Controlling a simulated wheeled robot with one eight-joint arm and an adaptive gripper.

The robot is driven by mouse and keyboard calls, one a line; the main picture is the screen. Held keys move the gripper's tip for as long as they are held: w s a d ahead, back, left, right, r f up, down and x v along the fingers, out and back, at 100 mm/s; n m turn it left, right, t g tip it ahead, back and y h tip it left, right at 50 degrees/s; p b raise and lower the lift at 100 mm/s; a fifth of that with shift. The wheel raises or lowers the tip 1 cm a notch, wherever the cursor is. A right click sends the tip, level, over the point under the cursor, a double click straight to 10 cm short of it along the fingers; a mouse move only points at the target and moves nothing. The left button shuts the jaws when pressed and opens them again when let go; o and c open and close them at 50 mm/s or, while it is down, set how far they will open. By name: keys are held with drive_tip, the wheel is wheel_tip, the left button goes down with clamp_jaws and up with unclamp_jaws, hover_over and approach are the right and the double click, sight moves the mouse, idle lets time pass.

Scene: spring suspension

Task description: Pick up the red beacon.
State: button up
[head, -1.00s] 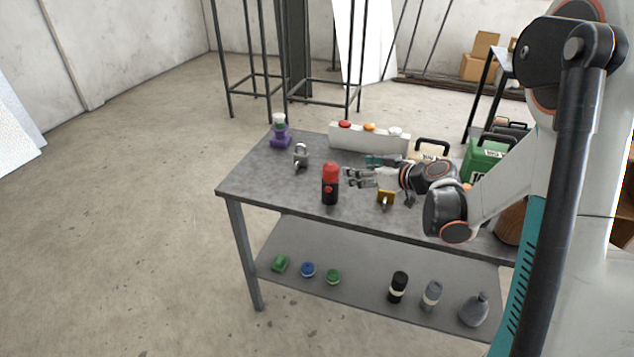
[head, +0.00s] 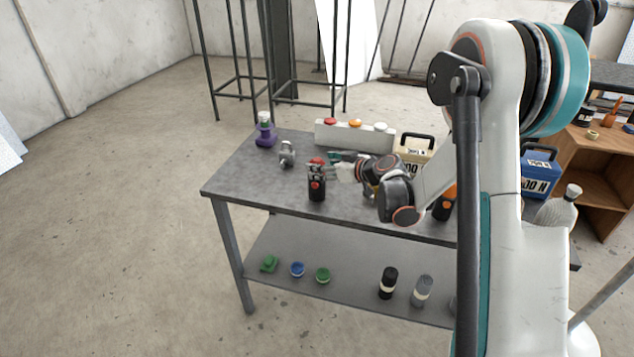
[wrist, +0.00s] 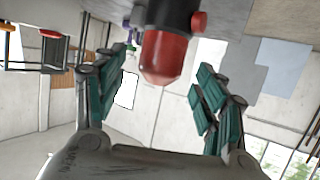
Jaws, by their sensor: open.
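The red beacon is a black cylinder with a red domed top and a red button on its side. It stands upright on the grey table (head: 240,172), near its front edge, in the head view (head: 317,188). In the wrist view the beacon (wrist: 168,50) hangs upside down from the top of the picture, its red dome between my fingers. My gripper (wrist: 165,95) is open, one teal-padded finger on each side, with a visible gap to the dome.
A grey padlock (head: 287,155) and a purple object (head: 265,134) stand left of the beacon. A white block with red, orange and white buttons (head: 352,137) is behind. A beige weight case (head: 416,155) stands right. The lower shelf (head: 340,270) holds several small items.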

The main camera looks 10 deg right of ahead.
drive_tip(key=x, duration=0.2)
drive_tip(key=b+x, duration=0.1)
drive_tip(key=x, duration=0.1)
drive_tip(key=shift+f, duration=0.4)
clamp_jaws()
drive_tip(key=shift+r, duration=0.15)
